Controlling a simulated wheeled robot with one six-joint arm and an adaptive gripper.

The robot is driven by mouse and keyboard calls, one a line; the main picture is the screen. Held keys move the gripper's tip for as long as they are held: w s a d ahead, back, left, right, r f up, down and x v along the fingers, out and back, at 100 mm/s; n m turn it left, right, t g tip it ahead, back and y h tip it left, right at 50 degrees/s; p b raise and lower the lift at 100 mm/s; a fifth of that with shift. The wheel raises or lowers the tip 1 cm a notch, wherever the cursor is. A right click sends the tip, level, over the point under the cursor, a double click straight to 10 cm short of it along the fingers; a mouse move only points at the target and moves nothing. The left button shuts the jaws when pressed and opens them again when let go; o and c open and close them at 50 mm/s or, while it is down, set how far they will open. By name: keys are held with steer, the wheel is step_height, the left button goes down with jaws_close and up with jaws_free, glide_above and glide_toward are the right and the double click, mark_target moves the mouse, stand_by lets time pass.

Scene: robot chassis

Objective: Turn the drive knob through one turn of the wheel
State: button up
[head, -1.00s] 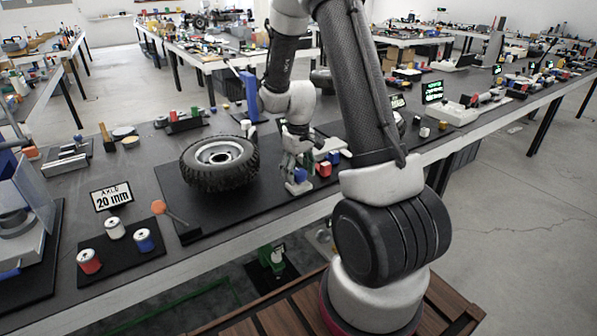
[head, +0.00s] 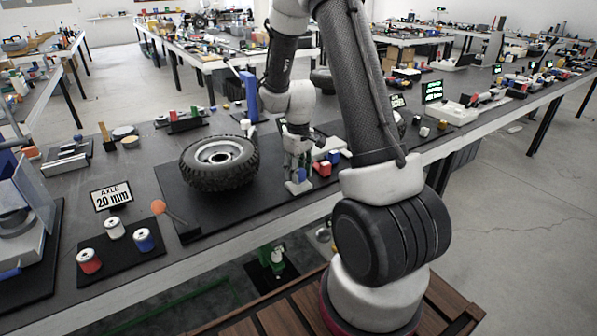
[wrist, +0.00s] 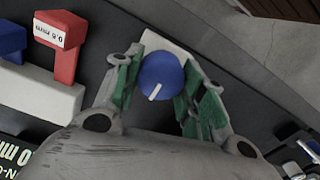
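The drive knob (wrist: 161,75) is round and blue with a white line on its face. In the wrist view the line points down and slightly left. My gripper (wrist: 162,78) has green-padded fingers on both sides of the knob, close against it; it looks shut on the knob. In the head view my gripper (head: 298,185) points down at the bench mat, with a bit of the blue knob (head: 302,175) showing. The wheel (head: 219,163), a black tyre with a pale hub, lies flat to the left of my gripper.
Red and blue blocks on a white base (wrist: 28,92) stand close beside my gripper. A blue post (head: 249,95) stands behind.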

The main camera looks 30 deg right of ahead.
mark_target(298, 170)
steer(key=o, duration=0.5)
steer(key=shift+w, duration=0.1)
step_height(298, 170, up, 12)
steer(key=shift+r, duration=0.1)
stand_by(0.5)
